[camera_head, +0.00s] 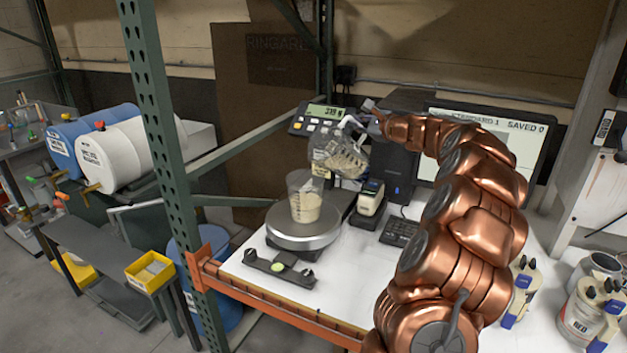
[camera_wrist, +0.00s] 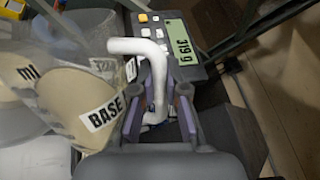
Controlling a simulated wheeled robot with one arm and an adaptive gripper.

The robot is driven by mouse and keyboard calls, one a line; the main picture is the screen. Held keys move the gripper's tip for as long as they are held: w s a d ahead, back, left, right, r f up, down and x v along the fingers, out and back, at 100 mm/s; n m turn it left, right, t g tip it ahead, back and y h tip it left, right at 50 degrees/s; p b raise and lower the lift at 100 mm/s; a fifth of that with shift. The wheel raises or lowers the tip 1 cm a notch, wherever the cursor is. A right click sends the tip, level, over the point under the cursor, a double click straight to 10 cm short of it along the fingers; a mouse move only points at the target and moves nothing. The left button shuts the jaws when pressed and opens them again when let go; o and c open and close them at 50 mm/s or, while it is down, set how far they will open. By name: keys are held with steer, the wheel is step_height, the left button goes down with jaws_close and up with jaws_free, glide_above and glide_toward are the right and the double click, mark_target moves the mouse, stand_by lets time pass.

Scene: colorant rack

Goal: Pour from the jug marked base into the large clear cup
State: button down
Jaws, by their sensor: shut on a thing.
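My gripper (camera_head: 362,118) is shut on the white handle of the clear jug (camera_head: 338,158). In the wrist view my gripper (camera_wrist: 160,85) has its purple-edged fingers on either side of that handle, and the jug (camera_wrist: 62,105) shows a BASE label and cream-coloured contents. The jug is held tilted above and to the right of the large clear cup (camera_head: 305,203). The cup stands upright on the round scale plate (camera_head: 303,238) and holds cream-coloured liquid in its lower part. I cannot make out a stream between jug and cup.
The scale display (camera_head: 326,113) reads 319 g in the wrist view. A monitor (camera_head: 490,140) stands behind my arm. A green rack post (camera_head: 160,120) rises at the left.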

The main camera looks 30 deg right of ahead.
mark_target(348, 119)
steer(key=shift+a+r+n+h+b, duration=0.25)
steer(key=shift+a+n+b, duration=0.4)
steer(key=shift+b, duration=0.6)
steer(key=shift+a+r+n+h+b, duration=0.2)
steer(key=shift+a+n+b, duration=0.4)
steer(key=shift+b, duration=0.65)
stand_by(2.4)
steer(key=shift+a+r, duration=0.2)
steer(key=shift+r, duration=0.05)
stand_by(2.1)
steer(key=shift+d+r+p, duration=0.1)
steer(key=shift+d+p, duration=0.1)
steer(key=shift+p, duration=0.35)
steer(key=shift+d+m+p, duration=0.45)
steer(key=shift+p, duration=0.25)
steer(key=shift+d+f+m+y+p, duration=0.3)
steer(key=shift+d+m+p, duration=0.15)
steer(key=shift+p, duration=0.35)
steer(key=shift+d+f, duration=0.1)
steer(key=shift+f, duration=0.15)
